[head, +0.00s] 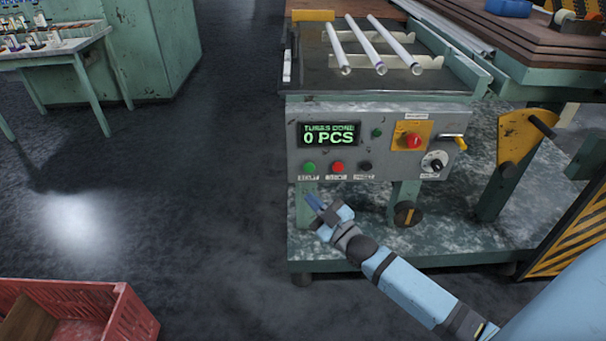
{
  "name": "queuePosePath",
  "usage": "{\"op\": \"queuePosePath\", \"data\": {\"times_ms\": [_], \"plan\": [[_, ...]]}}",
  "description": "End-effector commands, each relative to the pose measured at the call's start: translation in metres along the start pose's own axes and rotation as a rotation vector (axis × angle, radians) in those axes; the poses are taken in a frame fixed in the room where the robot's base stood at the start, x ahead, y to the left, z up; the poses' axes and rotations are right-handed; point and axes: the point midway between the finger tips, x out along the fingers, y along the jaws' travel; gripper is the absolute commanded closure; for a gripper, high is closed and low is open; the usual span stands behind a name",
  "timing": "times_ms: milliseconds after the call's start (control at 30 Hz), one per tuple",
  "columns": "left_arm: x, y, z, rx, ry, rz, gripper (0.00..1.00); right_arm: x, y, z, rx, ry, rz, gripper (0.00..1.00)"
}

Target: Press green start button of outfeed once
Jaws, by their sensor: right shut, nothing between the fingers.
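The outfeed control panel (288,150) is grey and faces me. Its green button (310,168) is at the lower left of the panel, under the display (329,134) that reads "0 PCS". A red button (338,167) and a black button (365,167) sit to its right. A small green round piece (377,133) is right of the display. My right gripper (315,201) is shut and empty, below the green button in the picture and apart from it. My left gripper is not in view.
A red emergency button (413,141) on a yellow plate and a rotary knob (435,161) are at the panel's right. A red crate (75,312) stands at lower left.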

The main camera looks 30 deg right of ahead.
Motion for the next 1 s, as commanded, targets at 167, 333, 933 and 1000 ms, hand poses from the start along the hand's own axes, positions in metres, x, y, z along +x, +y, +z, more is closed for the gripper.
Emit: {"op": "queuePosePath", "data": {"times_ms": [167,333,933,1000], "plan": [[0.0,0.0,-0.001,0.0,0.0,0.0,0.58,0.0,0.0,-0.001,0.0,-0.001,-0.001,1.0],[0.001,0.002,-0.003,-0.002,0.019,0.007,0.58,0.003,0.002,0.003,0.0,-0.001,-0.001,1.0],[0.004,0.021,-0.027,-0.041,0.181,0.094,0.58,0.054,0.038,0.04,0.0,-0.001,-0.001,1.0],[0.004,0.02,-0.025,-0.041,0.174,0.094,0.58,0.057,0.041,0.042,0.0,-0.002,-0.002,1.0]]}}
